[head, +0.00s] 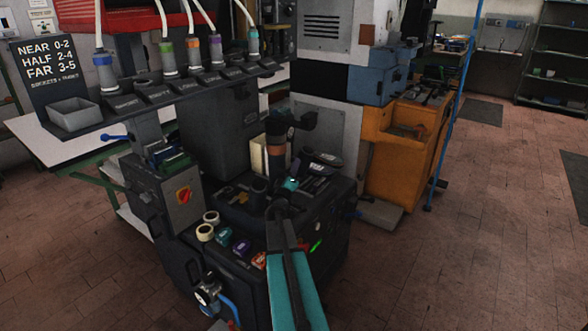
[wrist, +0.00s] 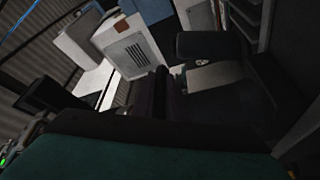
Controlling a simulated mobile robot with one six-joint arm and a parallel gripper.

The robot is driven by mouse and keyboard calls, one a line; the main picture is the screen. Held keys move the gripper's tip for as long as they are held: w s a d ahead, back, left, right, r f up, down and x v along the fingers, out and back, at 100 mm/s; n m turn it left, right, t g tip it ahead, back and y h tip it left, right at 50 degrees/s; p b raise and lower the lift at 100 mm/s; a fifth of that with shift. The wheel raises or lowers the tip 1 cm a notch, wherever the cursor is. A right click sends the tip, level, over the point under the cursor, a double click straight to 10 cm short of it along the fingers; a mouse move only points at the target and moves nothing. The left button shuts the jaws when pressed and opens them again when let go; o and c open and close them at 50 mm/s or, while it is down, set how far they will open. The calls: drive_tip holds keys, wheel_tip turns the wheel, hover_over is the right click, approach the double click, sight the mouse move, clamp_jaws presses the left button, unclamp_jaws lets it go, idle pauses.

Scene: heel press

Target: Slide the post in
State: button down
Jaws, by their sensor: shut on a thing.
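My teal arm reaches up from the bottom of the head view to the dark bench machine (head: 335,205). My gripper (head: 279,207) is at its end, low over the machine's cluttered top and hard to separate from the dark parts there. In the wrist view my gripper (wrist: 160,97) is shut on a dark, narrow piece, which seems to be the post. Its lower end and any socket under it are hidden. A dark upright column (head: 275,152) with a brownish band and a black side head (head: 303,120) stands just behind my gripper.
Several colour-banded tubes hang over a dark rail (head: 190,85) of labelled holders, with a grey bin (head: 73,115) at its left end. Rolls and small coloured pieces lie on the machine's front left. An orange cabinet (head: 390,150) stands behind.

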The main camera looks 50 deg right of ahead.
drive_tip(key=c, duration=1.8)
unclamp_jaws()
drive_tip(key=shift+s+a+r, duration=0.1)
drive_tip(key=shift+o, duration=0.2)
drive_tip(key=b+v, duration=0.1)
drive_tip(key=v, duration=1.2)
drive_tip(key=shift+s+a+f, duration=0.2)
drive_tip(key=shift+a+f, duration=0.05)
